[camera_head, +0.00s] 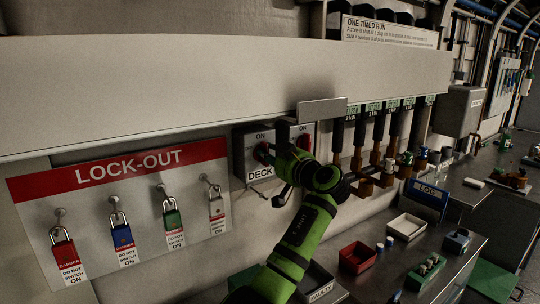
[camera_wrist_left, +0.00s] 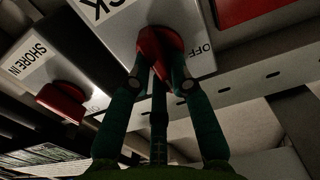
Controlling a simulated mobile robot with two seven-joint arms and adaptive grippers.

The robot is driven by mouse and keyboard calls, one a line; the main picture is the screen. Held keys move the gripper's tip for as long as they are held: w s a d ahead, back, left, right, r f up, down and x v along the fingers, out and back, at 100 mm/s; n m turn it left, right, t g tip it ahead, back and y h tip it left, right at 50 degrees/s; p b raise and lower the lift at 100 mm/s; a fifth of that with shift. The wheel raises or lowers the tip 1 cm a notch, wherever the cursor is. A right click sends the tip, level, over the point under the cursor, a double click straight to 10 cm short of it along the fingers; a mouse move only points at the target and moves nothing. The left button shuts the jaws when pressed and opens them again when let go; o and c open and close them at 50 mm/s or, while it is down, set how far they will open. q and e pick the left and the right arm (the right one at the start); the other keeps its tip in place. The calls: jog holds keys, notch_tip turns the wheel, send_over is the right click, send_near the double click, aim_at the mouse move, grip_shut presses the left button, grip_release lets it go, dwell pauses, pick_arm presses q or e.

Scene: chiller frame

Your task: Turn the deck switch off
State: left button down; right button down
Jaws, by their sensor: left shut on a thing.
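The deck switch is a red knob (camera_head: 262,153) on a grey box with a white DECK label (camera_head: 260,172), right of the lock-out board. In the left wrist view the red knob (camera_wrist_left: 154,45) is on a pale box face, with OFF lettering (camera_wrist_left: 200,38) beside it. My left gripper (camera_wrist_left: 158,80) is shut on the red knob, one dark green finger on each side. In the head view my left gripper (camera_head: 270,155) and its green arm hide part of the box. My right gripper is in neither view.
A second red knob (camera_wrist_left: 62,101) with a SHORE IN label (camera_wrist_left: 32,60) is beside the deck switch. The lock-out board (camera_head: 120,215) holds several padlocks. A metal ledge (camera_head: 200,85) overhangs the switches. Trays, including a red one (camera_head: 357,258), stand on the bench below.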

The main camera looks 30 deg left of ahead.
pick_arm(q)
jog(key=shift+s+a+f+n+b, duration=0.1)
jog(key=shift+s+n+b, duration=0.1)
jog(key=shift+n+b, duration=2.55)
jog(key=shift+s+a+n+b, duration=0.1)
jog(key=shift+s+n+b, duration=0.05)
jog(key=shift+n+b, duration=2.6)
jog(key=shift+s+a+f+n+b, duration=0.1)
jog(key=shift+s+n+b, duration=0.1)
jog(key=shift+n+b, duration=2.5)
jog(key=shift+n+p, duration=0.7)
jog(key=shift+n, duration=0.2)
jog(key=c, duration=1.1)
grip_release()
